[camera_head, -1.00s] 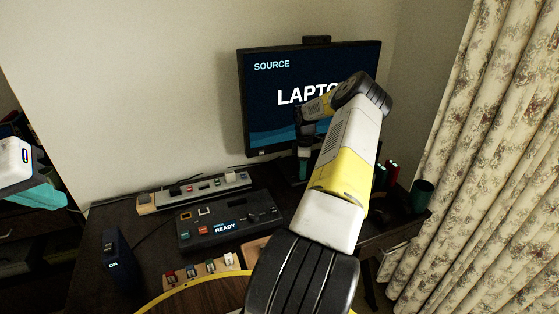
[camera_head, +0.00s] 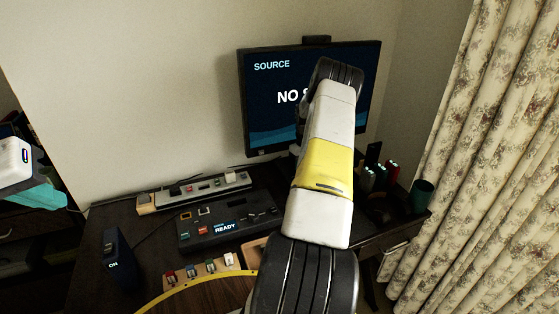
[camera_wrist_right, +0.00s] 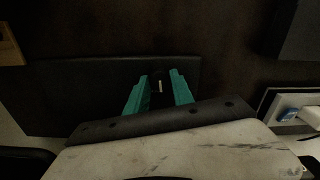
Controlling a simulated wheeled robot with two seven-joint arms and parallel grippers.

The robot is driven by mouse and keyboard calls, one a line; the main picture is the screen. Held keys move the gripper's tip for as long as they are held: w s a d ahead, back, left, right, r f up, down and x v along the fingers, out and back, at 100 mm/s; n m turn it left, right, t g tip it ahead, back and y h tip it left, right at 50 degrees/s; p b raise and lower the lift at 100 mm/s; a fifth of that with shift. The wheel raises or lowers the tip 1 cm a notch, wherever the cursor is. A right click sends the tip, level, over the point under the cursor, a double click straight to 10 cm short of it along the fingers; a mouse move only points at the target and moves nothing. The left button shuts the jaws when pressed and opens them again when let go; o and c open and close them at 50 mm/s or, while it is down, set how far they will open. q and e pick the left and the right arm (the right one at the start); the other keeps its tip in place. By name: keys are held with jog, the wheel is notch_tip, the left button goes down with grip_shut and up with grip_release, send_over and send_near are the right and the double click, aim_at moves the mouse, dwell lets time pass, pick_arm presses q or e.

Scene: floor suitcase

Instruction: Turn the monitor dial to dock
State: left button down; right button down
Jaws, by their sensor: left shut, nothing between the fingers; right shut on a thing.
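The monitor (camera_head: 262,105) stands at the back of the desk. Its screen shows "SOURCE" and, below, "NO S" with the rest hidden behind my right arm. In the right wrist view a small dark dial (camera_wrist_right: 159,88) with a pale line mark sits between the teal fingers of my right gripper (camera_wrist_right: 159,78), which is shut on it. In the head view my right arm hides both the dial and that gripper. My left gripper (camera_head: 36,194), with teal fingers, is shut and empty at the far left, away from the monitor.
A dark control box (camera_head: 205,240) reading "READY" and a power strip (camera_head: 200,193) lie left of the monitor. A dark upright device (camera_head: 115,255) stands at the desk's left. Pen-like items and a green cup (camera_head: 422,195) stand at right, near the floral curtain (camera_head: 490,150).

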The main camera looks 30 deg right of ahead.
jog(key=shift+w+m, duration=0.1)
jog(key=shift+m, duration=1.5)
jog(key=c, duration=1.1)
grip_release()
jog(key=shift+r, duration=0.1)
notch_tip(320, 180, up, 8)
jog(key=shift+f, duration=0.2)
